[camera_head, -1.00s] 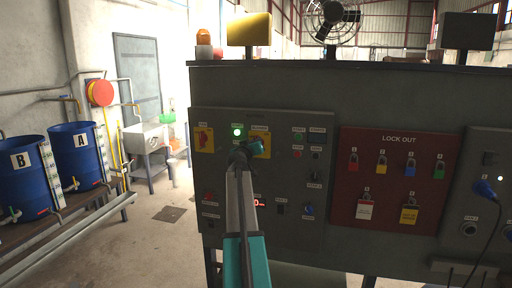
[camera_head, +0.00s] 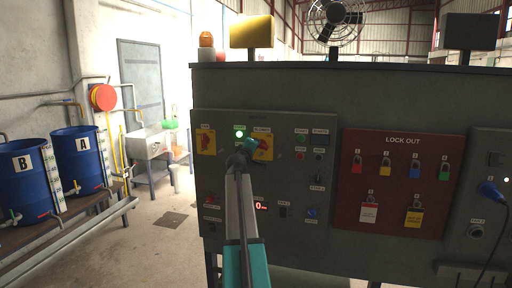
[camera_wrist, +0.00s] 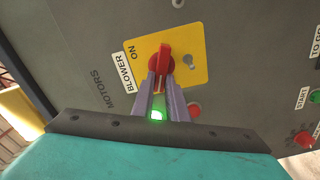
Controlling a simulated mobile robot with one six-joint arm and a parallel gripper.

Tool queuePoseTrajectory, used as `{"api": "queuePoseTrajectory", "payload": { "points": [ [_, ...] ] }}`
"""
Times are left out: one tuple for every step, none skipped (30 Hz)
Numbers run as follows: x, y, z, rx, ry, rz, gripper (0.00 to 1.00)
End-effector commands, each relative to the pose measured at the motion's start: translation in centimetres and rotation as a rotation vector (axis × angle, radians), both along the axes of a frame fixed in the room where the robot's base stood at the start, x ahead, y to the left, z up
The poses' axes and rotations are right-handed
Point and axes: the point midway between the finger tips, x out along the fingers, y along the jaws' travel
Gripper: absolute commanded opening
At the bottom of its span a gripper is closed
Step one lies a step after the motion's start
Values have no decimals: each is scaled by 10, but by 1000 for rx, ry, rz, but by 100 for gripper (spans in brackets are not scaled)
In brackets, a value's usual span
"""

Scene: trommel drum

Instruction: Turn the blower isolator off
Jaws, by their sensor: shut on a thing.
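The blower isolator is a red rotary handle (camera_wrist: 160,62) on a yellow plate (camera_wrist: 190,52), beside a "BLOWER" label, in the wrist view. "ON" is printed at the plate's left edge. My gripper (camera_wrist: 157,90) has its two grey fingers closed around the near part of the handle. The handle's exact angle is hard to judge, as it points towards the camera. In the head view my gripper (camera_head: 249,146) reaches the panel and covers the left part of the isolator's yellow plate (camera_head: 268,153).
A green lamp (camera_head: 239,133) is lit just above my gripper. Another red-on-yellow isolator (camera_head: 206,141) is to the left. A red lockout board (camera_head: 386,225) with padlocks and tags hangs to the right. The floor left of the cabinet is mostly clear.

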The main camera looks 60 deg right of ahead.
Motion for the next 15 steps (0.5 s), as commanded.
{"api": "queuePoseTrajectory", "payload": {
  "points": [
    [0,0,-1,-11,40,-1,0],
    [0,0,-1,-20,66,-1,0],
    [0,0,-2,-31,100,-1,0],
    [1,0,-2,-38,125,-1,0],
    [1,0,-3,-46,149,-1,0],
    [1,1,-3,-56,180,-1,0],
    [1,0,-3,-62,201,-1,0],
    [1,1,-4,-69,222,-1,0],
    [1,0,-4,-77,248,-1,0],
    [1,1,-5,-83,265,-1,0],
    [1,1,-5,-88,283,-1,0],
    [1,1,-5,-95,303,-1,0],
    [1,1,-6,-99,317,-1,0],
    [1,1,-6,-103,328,-1,0],
    [1,1,-6,-108,344,-1,0]
  ]
}}
